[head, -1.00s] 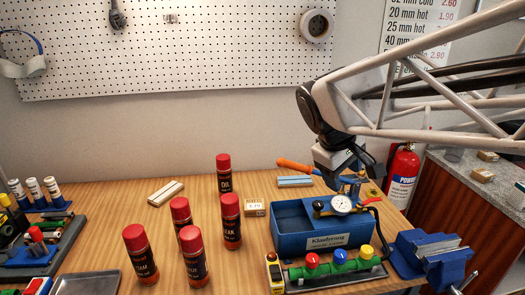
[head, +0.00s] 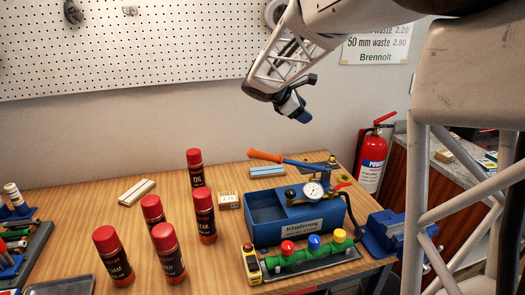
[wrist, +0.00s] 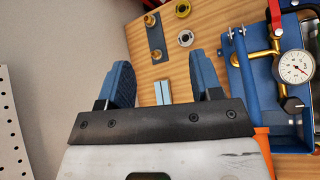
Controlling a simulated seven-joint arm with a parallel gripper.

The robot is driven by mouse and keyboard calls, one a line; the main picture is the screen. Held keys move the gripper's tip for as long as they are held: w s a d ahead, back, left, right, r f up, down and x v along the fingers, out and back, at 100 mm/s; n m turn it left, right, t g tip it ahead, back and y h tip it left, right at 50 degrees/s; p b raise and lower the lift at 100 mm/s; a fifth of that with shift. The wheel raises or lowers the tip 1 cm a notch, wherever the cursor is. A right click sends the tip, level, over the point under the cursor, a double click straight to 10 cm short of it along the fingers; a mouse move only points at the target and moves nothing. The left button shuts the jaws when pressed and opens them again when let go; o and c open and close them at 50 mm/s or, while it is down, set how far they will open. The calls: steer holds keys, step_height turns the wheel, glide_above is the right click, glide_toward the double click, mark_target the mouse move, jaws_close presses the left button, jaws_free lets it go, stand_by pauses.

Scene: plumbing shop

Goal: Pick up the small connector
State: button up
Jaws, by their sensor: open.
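My gripper (head: 299,108) is raised above the back of the bench, near the pegboard's lower right. In the wrist view its two blue fingers (wrist: 162,78) are spread apart with nothing held between them. Beyond them on the wood lies a dark plate (wrist: 155,38) with small brass fittings at its ends. I cannot tell which of these small pieces is the small connector. In the head view the pump handle partly hides this back corner.
A blue test pump (head: 262,222) with a gauge (head: 313,190) and orange-tipped lever stands near the pieces. A blue-white bar (head: 267,171) lies behind it. Several red-capped cans (head: 204,214) stand left. A vise (head: 384,232) is at the right edge. A green manifold (head: 305,262) is in front.

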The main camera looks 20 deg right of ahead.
steer(key=w+d+f+n+t+h, duration=0.1)
steer(key=w+d+f+n+h, duration=0.15)
steer(key=w, duration=0.45)
steer(key=w+d+f+n+h, duration=0.1)
steer(key=w+f+n, duration=0.15)
steer(key=w, duration=0.55)
steer(key=shift+n+y, duration=0.35)
steer(key=shift+n, duration=0.05)
steer(key=f, duration=2.2)
steer(key=shift+s+a+f, duration=0.1)
steer(key=shift+s+a, duration=0.05)
steer(key=shift+s, duration=0.05)
steer(key=shift+x, duration=1.35)
steer(key=shift+x, duration=2.6)
steer(key=shift+w, duration=0.1)
steer(key=shift+c, duration=0.2)
